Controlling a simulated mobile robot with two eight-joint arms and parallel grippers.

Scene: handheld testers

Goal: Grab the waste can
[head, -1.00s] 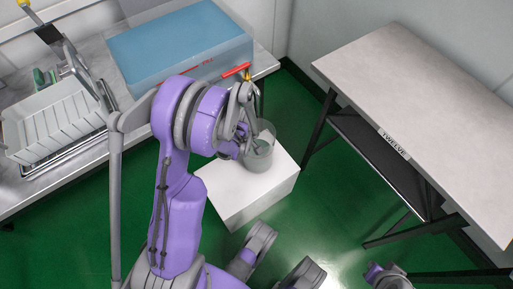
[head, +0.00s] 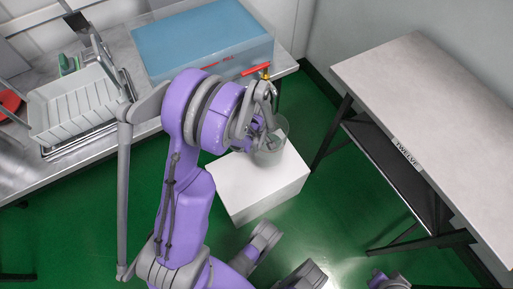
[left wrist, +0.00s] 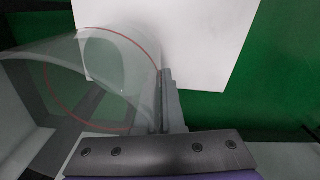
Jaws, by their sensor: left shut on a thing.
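The waste can is a clear, see-through cylinder (head: 274,153) by the white box, under my left gripper in the head view. In the left wrist view the can (left wrist: 105,75) shows large at the left, with a thin red ring around it. My left gripper (head: 266,132) is shut on the can's wall near its rim. In the left wrist view its fingers (left wrist: 168,90) pinch the clear wall edge-on. Whether the can's base touches the box is hard to tell. My right gripper does not show clearly.
The white box (head: 248,184) stands on the green floor. A counter at the left holds a blue box (head: 200,42) and a white dish rack (head: 72,108); a red-handled tap (head: 256,69) is near. A grey table (head: 440,95) stands at the right, with floor between.

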